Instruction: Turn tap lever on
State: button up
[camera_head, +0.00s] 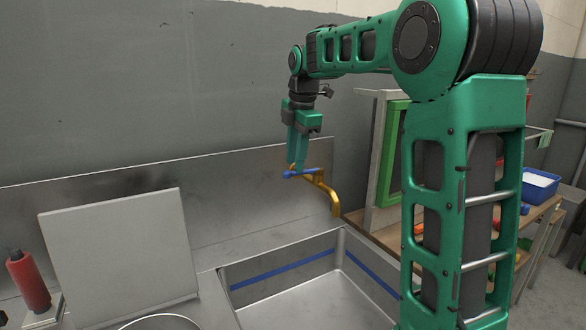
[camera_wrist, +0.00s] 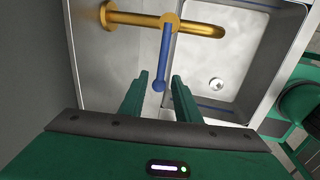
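The tap is brass-coloured, and its curved spout (camera_head: 335,205) hangs over the sink (camera_head: 290,268). Its blue lever (camera_head: 301,173) sticks out to the left from the top of the tap in the head view. My gripper (camera_head: 297,167) points down at the lever. In the wrist view my gripper (camera_wrist: 162,82) is open, with one green finger on each side of the lever's rounded blue end (camera_wrist: 158,86). Gaps show between the lever and both fingers. The wrist view also shows the brass tap body (camera_wrist: 130,18) running left to the wall. I cannot tell the exact finger depth.
A pale upright board (camera_head: 118,255) leans left of the sink. A red bottle (camera_head: 29,282) stands at the far left. A wooden bench with a blue bin (camera_head: 540,186) is at the right. The sink basin looks empty, with a drain (camera_wrist: 216,84).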

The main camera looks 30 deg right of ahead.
jog(key=shift+w+f, duration=0.15)
jog(key=shift+f, duration=0.55)
jog(key=shift+w+f, duration=0.1)
jog(key=shift+f, duration=0.55)
